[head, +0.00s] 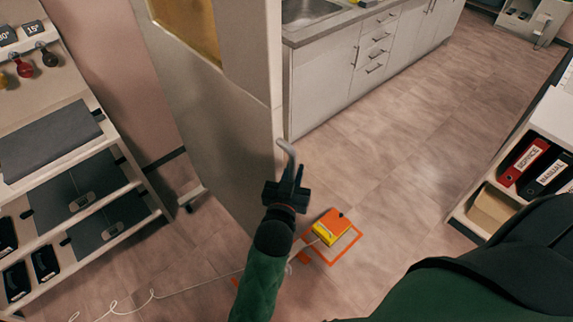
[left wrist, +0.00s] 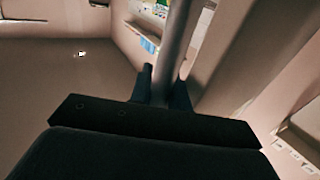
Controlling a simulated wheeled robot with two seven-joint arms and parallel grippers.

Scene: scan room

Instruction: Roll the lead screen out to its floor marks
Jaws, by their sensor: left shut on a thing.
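The lead screen (head: 235,130) is a tall pale panel with an amber window (head: 190,25), standing upright at the top centre of the head view. A caster foot (head: 192,196) shows at its lower left. My left gripper (head: 287,180) is shut on the screen's grey bent handle (head: 288,152) at its right edge. In the left wrist view, the handle bar (left wrist: 178,45) runs up between the fingers of my left gripper (left wrist: 162,85). Orange floor marks (head: 350,247) lie to the right of my left forearm. My right gripper is out of view.
A yellow and orange object (head: 331,226) sits on the floor at the marks. A thin white cable (head: 190,289) crosses the floor at lower left. A shelf rack (head: 140,185) stands left, a sink counter (head: 330,85) behind, and a binder shelf (head: 470,228) right. Floor between counter and binder shelf is clear.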

